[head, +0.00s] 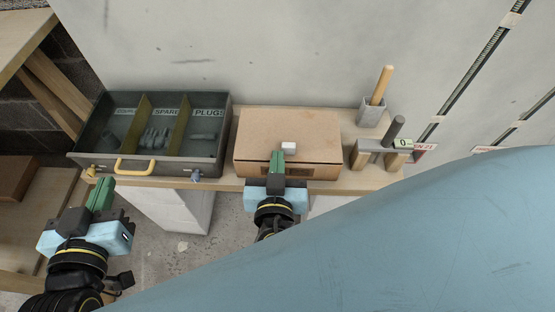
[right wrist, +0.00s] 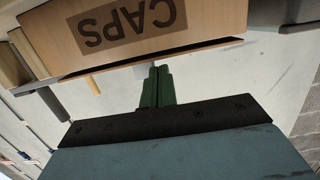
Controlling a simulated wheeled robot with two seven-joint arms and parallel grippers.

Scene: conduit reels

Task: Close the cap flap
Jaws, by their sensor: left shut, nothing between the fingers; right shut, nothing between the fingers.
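The cap box is a brown carton (head: 300,160) on the shelf in the middle of the head view. Its top flap (head: 265,124) looks nearly flat, with a small white block (head: 289,146) at its front edge. In the right wrist view the front wall marked CAPS (right wrist: 125,22) appears upside down, with a thin dark gap along the flap's edge. My right gripper (head: 278,154) is shut and empty at the box's front edge; its fingers (right wrist: 156,70) show there too. I cannot tell whether they touch it. My left gripper (head: 105,182) is shut and empty, low at left.
A grey divided tray (head: 80,160) with a yellow handle stands left of the box. Right of it are a wooden-handled tool in a grey holder (head: 371,113) and a dark rod in a stand (head: 372,158). A large blue surface (head: 400,240) fills the lower right.

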